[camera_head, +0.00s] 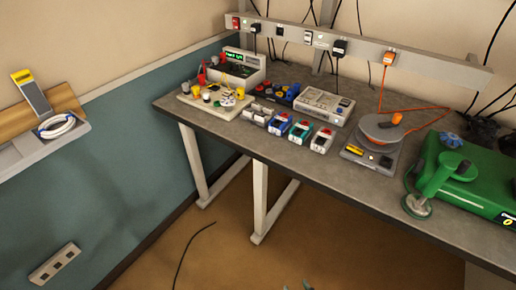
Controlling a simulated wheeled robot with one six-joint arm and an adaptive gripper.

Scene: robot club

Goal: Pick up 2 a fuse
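I cannot make out for sure which item is a fuse. A row of small block-shaped parts stands along the front of the grey workbench (230,133): a white-grey one (257,114), a blue one (279,123), a teal-green one (300,132) and a white one with red on top (321,140). They stand close together, and any of them may be a fuse. Small dark tips (295,287) at the bottom edge, over the floor, may be my gripper; nearly all of it is cut off. They are well away from the bench.
Behind the row are a white board with colored knobs (215,97), a meter (243,70), a blue-and-red unit (279,92) and a grey box (322,106). An orange-cabled reel (377,137) and a green machine (465,180) stand rightward. Floor in front is mostly clear.

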